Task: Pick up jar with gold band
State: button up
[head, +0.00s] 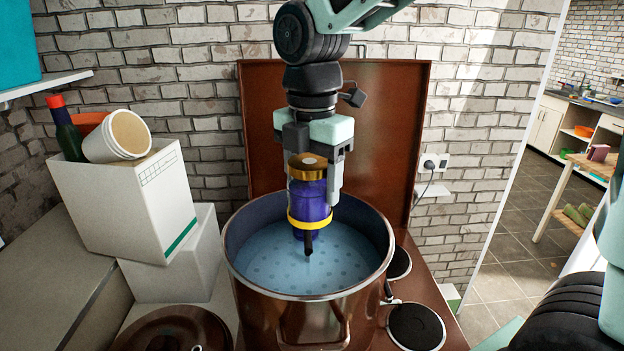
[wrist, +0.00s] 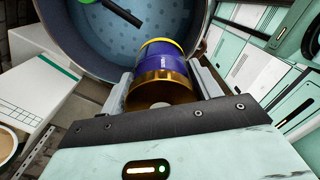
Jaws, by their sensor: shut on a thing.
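The jar (head: 310,205) is blue-purple with a gold band and lid at the top and a yellow band low down. It is upright in the head view, over the mouth of a large copper-coloured pot (head: 300,308). My gripper (head: 314,180) points down and is shut on the jar near its gold band. In the wrist view the jar (wrist: 165,64) sits between both fingers, gold end nearest the camera. Its lower part overlaps the pot's blue dotted inside; whether it touches the pot floor I cannot tell.
A dark-handled thing (wrist: 121,12) with a green part lies in the pot. A brown lid panel (head: 395,130) stands behind. Hot plates (head: 415,326) are at right.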

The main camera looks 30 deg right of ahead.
aim_at(312, 160)
jog(key=shift+r+p, duration=2.45)
jog(key=shift+r, duration=0.6)
